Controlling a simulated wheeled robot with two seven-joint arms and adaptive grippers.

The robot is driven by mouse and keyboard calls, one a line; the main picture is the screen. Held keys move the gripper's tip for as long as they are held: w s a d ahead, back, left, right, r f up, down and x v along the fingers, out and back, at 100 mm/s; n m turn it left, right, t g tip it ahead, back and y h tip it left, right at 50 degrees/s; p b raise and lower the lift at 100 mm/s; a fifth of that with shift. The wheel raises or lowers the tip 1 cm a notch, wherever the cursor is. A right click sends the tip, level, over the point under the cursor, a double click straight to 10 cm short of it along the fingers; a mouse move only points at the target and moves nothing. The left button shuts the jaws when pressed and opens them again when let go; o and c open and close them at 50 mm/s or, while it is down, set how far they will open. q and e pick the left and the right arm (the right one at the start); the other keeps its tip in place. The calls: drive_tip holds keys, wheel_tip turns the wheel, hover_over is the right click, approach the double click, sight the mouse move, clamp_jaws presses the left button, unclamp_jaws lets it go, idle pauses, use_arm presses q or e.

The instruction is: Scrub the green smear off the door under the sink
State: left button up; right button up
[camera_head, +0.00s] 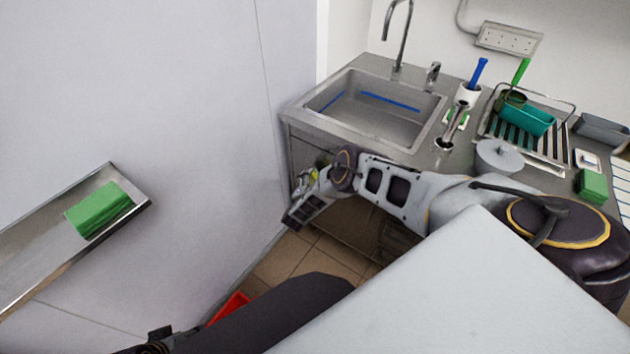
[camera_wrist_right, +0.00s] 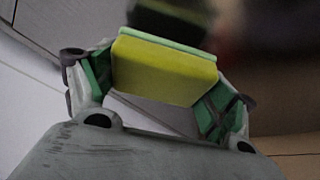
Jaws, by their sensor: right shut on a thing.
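My right gripper (camera_head: 306,182) is in front of the cabinet door (camera_head: 303,156) under the sink (camera_head: 372,105). It is shut on a yellow sponge (camera_wrist_right: 165,70) with a green scrubbing layer on its far side, gripped by its two ends. The sponge shows as a small yellow patch in the head view (camera_head: 314,175). A dark green smear (camera_wrist_right: 165,22) shows blurred just beyond the sponge in the wrist view; I cannot tell whether they touch. My left gripper (camera_head: 155,341) is only partly in view at the bottom edge, and its jaws cannot be made out.
A steel wall shelf (camera_head: 60,222) at the left holds a green block (camera_head: 99,209). A red object (camera_head: 230,308) lies on the tiled floor.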

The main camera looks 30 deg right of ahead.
drive_tip(key=shift+s+a+p, duration=0.15)
drive_tip(key=shift+s+a, duration=0.25)
drive_tip(key=shift+a, duration=0.45)
drive_tip(key=shift+s+a+p, duration=0.15)
drive_tip(key=shift+s+a, duration=0.2)
drive_tip(key=shift+a, duration=0.45)
drive_tip(key=shift+a, duration=0.1)
drive_tip(key=shift+s+a, duration=0.3)
drive_tip(key=shift+a, duration=0.35)
drive_tip(key=shift+s+a, duration=0.25)
drive_tip(key=shift+a, duration=0.4)
